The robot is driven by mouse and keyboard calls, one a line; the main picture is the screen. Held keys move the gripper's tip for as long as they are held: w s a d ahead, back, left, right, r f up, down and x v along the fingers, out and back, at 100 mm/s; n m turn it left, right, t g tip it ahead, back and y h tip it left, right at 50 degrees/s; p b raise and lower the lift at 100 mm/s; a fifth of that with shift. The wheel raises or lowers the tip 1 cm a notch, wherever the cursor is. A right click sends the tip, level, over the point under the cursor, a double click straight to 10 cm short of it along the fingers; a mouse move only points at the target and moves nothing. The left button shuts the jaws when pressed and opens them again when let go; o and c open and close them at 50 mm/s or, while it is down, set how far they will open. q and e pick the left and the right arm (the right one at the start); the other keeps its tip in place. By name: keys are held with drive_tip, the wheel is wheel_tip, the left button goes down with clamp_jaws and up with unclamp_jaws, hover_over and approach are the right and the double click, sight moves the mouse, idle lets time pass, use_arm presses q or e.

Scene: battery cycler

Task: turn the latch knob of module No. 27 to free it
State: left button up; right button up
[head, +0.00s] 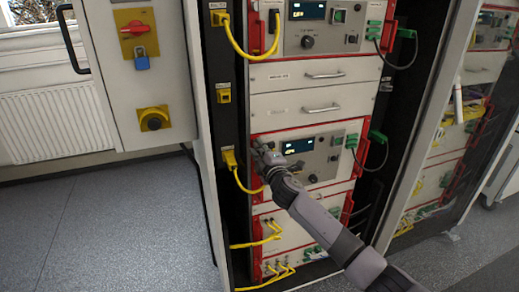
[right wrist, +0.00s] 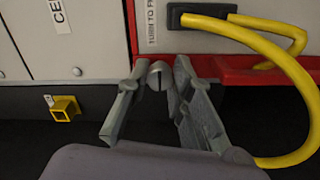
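My right gripper (head: 268,160) is at the left edge of a grey-fronted module (head: 325,143) with a red frame and small display, in the middle of the rack. In the right wrist view, the small grey slotted latch knob (right wrist: 158,76) sits between the fingertips of the right gripper (right wrist: 160,70). A "TURN TO F..." label, partly cut off, is just above. The gripper hides the knob in the head view. No module number is readable. My left gripper is not in view.
A yellow cable (right wrist: 285,80) loops close to the right finger. In the head view, another yellow cable (head: 242,182) hangs left of the gripper. Blank drawers (head: 310,103) are above, and a cabinet (head: 140,80) with a padlocked switch stands left. The floor (head: 100,220) left is clear.

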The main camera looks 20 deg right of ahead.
drive_tip(key=o, duration=0.5)
drive_tip(key=s, duration=1.2)
drive_tip(key=shift+d, duration=0.2)
